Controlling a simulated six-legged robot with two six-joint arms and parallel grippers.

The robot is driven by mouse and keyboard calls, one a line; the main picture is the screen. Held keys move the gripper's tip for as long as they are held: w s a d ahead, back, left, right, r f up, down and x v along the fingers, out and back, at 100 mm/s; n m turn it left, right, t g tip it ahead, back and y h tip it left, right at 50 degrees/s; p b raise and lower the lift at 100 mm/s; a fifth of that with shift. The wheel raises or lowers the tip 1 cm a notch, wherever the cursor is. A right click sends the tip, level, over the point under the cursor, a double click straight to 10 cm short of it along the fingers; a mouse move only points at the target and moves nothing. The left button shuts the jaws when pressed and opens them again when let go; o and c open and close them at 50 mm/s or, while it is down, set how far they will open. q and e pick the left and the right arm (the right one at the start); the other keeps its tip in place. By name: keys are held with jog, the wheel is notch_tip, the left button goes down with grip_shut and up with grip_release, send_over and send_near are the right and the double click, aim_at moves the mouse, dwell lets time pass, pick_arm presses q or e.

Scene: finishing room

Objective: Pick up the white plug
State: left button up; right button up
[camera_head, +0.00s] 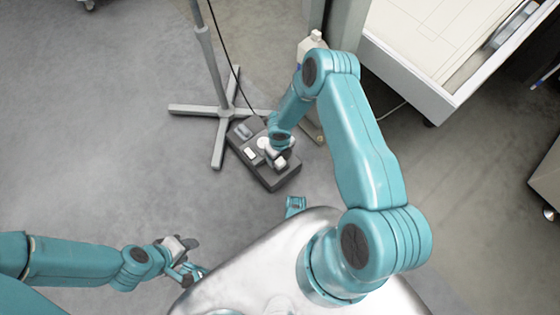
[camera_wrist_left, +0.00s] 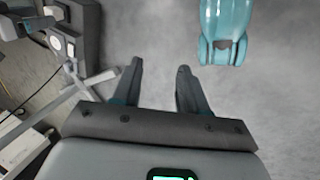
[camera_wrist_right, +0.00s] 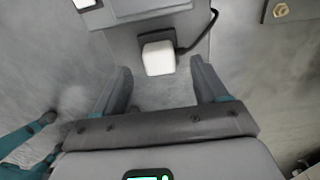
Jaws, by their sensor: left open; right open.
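The white plug (camera_wrist_right: 158,57) shows in the right wrist view as a rounded white block with a black cord at its right side. It sits on a dark square of the grey socket box (camera_wrist_right: 120,40). My right gripper (camera_wrist_right: 162,72) is open, its fingertips to the left and right of the plug, with gaps on both sides. In the head view my right gripper (camera_head: 275,156) is over the box (camera_head: 268,183) and hides part of its top. My left gripper (camera_head: 190,268) is open and empty above bare floor; it shows also in the left wrist view (camera_wrist_left: 157,66).
A stand (camera_head: 226,118) with a pole and crossed feet is beside the box, a black cable hanging by it. The floor at left is clear.

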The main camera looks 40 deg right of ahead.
notch_tip(320, 180, down, 5)
jog(key=shift+s+r+b, duration=0.1)
jog(key=shift+r+b, duration=0.05)
jog(key=shift+b, duration=0.9)
pick_arm(q)
jog(key=f, duration=0.1)
jog(key=w, duration=0.1)
jog(key=f, duration=0.1)
jog(key=shift+w+a+f+t, duration=0.25)
jog(key=shift+w+f+t, duration=0.05)
jog(key=shift+w, duration=0.05)
pick_arm(e)
jog(key=shift+r, duration=0.1)
jog(key=shift+c, duration=0.3)
jog(key=c, duration=0.7)
pick_arm(q)
jog(key=s+d+r+g+p, duration=0.1)
jog(key=s+r+p, duration=0.2)
jog(key=r+p, duration=0.5)
jog(key=shift+d+r+m+p, duration=0.2)
jog(key=shift+d+m+p, duration=0.1)
jog(key=shift+p, duration=0.25)
pick_arm(e)
notch_tip(320, 180, up, 20)
jog(key=shift+r, duration=0.1)
